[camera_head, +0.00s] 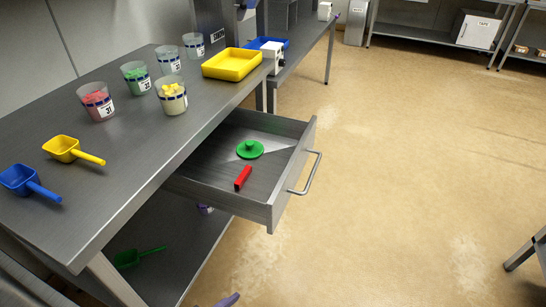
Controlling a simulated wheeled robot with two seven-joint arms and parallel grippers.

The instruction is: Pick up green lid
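The green lid (250,149) is a round disc with a small knob on top. It lies flat in the open drawer (290,178) under the steel worktable, towards the drawer's far part. A red-handled item (242,178) lies in the same drawer, nearer than the lid and apart from it. Nothing covers the lid. Neither of my grippers can be made out in this view.
On the worktable (130,165) stand several labelled cups (98,102), a yellow tray (232,64), a yellow scoop (62,149) and a blue scoop (20,180). The drawer's handle (308,175) sticks out right. A green scoop (128,258) lies on the lower shelf. The floor (410,160) to the right is clear.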

